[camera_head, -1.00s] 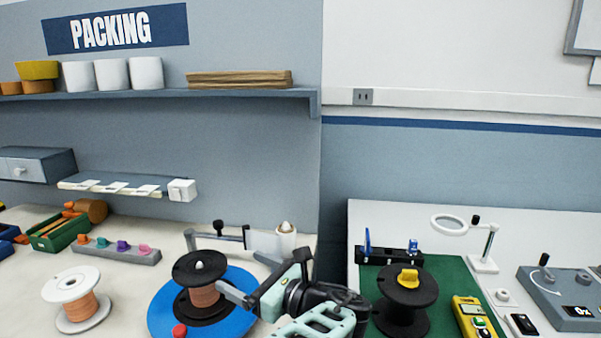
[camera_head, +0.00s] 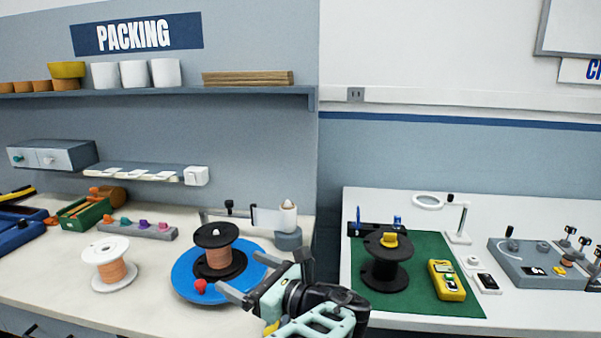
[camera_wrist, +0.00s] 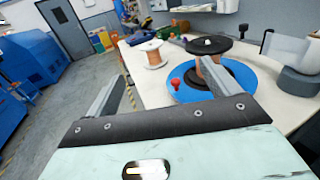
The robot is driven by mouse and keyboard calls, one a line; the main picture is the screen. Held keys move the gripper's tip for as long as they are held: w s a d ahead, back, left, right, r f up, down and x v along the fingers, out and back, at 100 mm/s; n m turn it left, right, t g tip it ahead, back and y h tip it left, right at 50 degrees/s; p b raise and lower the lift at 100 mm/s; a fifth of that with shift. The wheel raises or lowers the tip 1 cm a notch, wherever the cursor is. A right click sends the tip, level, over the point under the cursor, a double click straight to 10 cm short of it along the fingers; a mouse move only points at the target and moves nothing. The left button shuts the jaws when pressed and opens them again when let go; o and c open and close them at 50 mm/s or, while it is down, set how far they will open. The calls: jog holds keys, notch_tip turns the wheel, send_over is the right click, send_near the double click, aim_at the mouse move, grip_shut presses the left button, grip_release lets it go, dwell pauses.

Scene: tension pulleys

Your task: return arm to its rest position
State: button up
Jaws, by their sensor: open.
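My gripper (camera_head: 240,277) is open, with nothing between its fingers. In the head view it is in front of the blue round turntable (camera_head: 185,283), low and to the right of it. In the wrist view my gripper's two fingers (camera_wrist: 160,90) are spread wide. A black-flanged spool of copper wire (camera_head: 220,259) stands upright on the turntable, apart from the fingers; it also shows in the wrist view (camera_wrist: 228,76). A red knob (camera_head: 200,286) sits at the turntable's front. My arm reaches in from the bottom of the head view.
A white spool (camera_head: 110,262) stands left on the bench. Behind are a grey rack of coloured knobs (camera_head: 150,232) and a film-roll holder (camera_head: 288,238). On the right bench, a black spool (camera_head: 386,270) and a yellow meter (camera_head: 446,281) lie on a green mat (camera_head: 420,303).

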jog(key=w+d+f+m+t+h+b, duration=0.1)
jog(key=w+d+f+m+t+h, duration=0.15)
jog(key=d+m, duration=0.3)
jog(key=w+d+f+m+t+h+b, duration=0.1)
jog(key=w+d+f+m+h, duration=0.25)
jog(key=m, duration=0.35)
jog(key=s+d+f+m+g+h+b, duration=0.1)
jog(key=s+d+f+m+g+h, duration=0.1)
jog(key=d+f+m+h, duration=0.3)
jog(key=s+d+m+g+h+b, duration=0.1)
jog(key=s+d+m, duration=0.15)
jog(key=m, duration=0.45)
jog(key=s+d+r+m+g+h+b, duration=0.1)
jog(key=s+d+r+m+g, duration=0.1)
jog(key=s+m, duration=0.3)
jog(key=s+d+r+m+g+b, duration=0.2)
jog(key=s+d+m+g, duration=0.1)
jog(key=s, duration=1.1)
jog(key=s+d+r+m+g+h+b, duration=0.1)
jog(key=s+m+g, duration=0.4)
jog(key=s, duration=0.5)
notch_tip(320, 180, up, 2)
jog(key=shift+d+r+m+h+b, duration=0.1)
jog(key=shift+d+m+h+b, duration=0.35)
jog(key=shift+d+m, duration=0.7)
